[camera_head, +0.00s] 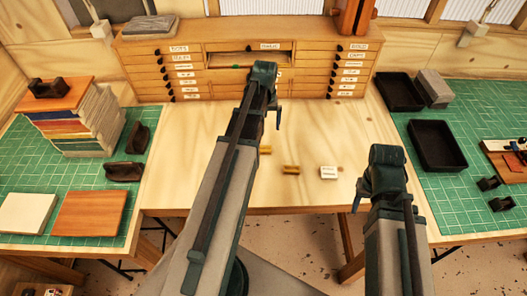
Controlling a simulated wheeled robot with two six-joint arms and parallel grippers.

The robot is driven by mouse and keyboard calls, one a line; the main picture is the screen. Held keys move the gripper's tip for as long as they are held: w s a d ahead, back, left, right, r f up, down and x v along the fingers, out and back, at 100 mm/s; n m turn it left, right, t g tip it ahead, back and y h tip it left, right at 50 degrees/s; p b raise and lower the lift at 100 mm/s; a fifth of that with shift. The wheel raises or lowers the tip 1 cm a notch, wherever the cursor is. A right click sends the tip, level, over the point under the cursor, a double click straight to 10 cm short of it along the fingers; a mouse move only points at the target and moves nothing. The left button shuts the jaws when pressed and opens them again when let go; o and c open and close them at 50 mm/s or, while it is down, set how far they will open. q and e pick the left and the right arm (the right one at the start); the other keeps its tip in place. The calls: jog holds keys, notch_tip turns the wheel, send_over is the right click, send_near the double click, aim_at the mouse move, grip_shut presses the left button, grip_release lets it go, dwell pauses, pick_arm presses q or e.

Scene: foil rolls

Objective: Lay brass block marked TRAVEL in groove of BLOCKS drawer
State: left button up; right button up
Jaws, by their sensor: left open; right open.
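Two small brass-coloured blocks lie on the bare wooden table: one (291,169) in the open and another (265,150) partly hidden by my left arm. Their markings are too small to read. The wooden drawer cabinet (150,69) stands at the back, with small white labels that I cannot read surely. I cannot tell which drawer is BLOCKS, and no groove is clear. My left gripper (275,112) is open, in front of the cabinet and above the table, beyond the blocks. My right gripper (361,196) is open, to the right of the blocks near the table's front edge.
A white labelled block (328,172) lies right of the brass blocks. A wide recess (225,58) shows in the cabinet's upper middle. Stacked books (80,128) stand on the left green mat, black trays (437,145) on the right one. The middle table is mostly clear.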

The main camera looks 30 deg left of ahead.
pick_arm(q)
jog(key=b, duration=0.7)
send_over(264, 148)
jog(key=f, duration=0.8)
jog(key=shift+s+d, duration=0.1)
jog(key=shift+d, duration=0.1)
jog(key=shift+r, duration=0.15)
jog(key=f+b, duration=0.5)
jog(key=shift+a+f, duration=0.2)
jog(key=shift+a, duration=0.05)
jog(key=shift+r, duration=0.1)
grip_shut()
